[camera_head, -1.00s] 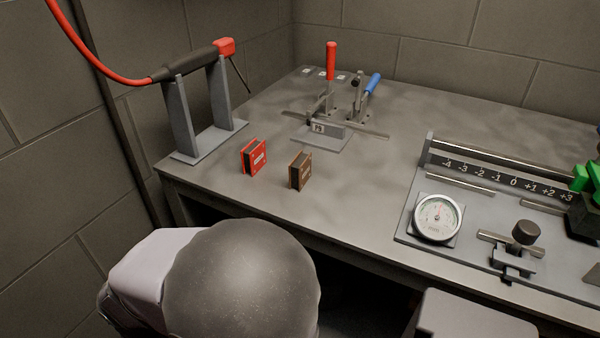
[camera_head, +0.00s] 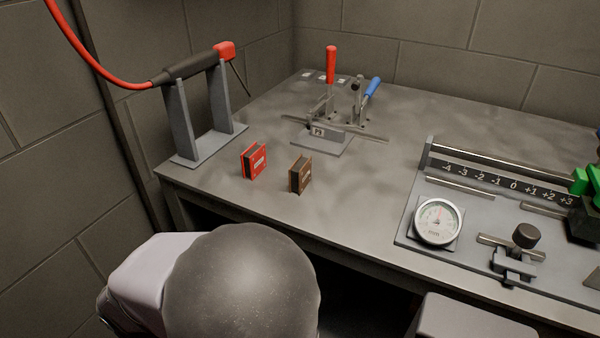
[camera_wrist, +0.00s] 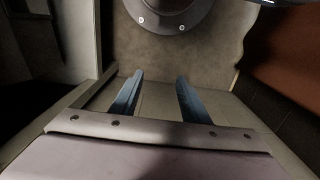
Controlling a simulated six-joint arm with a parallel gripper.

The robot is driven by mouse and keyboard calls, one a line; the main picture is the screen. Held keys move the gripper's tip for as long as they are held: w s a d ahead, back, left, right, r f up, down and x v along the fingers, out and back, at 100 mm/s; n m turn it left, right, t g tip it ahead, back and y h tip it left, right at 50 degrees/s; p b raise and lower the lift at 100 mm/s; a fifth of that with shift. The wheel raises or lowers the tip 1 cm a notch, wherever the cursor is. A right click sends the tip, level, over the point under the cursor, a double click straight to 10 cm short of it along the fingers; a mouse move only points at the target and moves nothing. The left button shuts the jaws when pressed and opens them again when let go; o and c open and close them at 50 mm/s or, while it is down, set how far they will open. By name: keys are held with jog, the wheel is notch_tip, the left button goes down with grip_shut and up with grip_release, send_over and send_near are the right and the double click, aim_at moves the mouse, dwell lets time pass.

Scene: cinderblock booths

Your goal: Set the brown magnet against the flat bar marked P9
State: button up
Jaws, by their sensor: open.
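The brown magnet (camera_head: 301,174) stands upright near the table's front left edge in the head view. A red magnet (camera_head: 254,161) stands just left of it, apart from it. The flat bar (camera_head: 366,135) lies across a clamp fixture behind the magnets, with a P9 label (camera_head: 318,132) on the block in front of it. My gripper shows only in the wrist view (camera_wrist: 158,95), where its two blue-grey fingers are spread apart with nothing between them. It is away from both magnets, which do not show in the wrist view.
Red-handled (camera_head: 331,65) and blue-handled (camera_head: 372,87) clamps rise at the fixture. A stand with a red-cabled tool (camera_head: 186,115) is at the left. A dial gauge (camera_head: 437,221) and a numbered scale (camera_head: 500,178) occupy the right. Bare tabletop lies between.

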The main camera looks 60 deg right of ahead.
jog(key=shift+r, duration=0.1)
jog(key=shift+c, duration=0.7)
notch_tip(320, 180, up, 38)
jog(key=m+p, duration=1.7)
jog(key=p, duration=3)
send_over(300, 162)
jog(key=shift+r, duration=0.15)
jog(key=shift+s+m, duration=0.1)
jog(key=shift+m, duration=0.2)
notch_tip(300, 162, down, 6)
jog(key=b, duration=0.5)
jog(key=shift+b, duration=0.35)
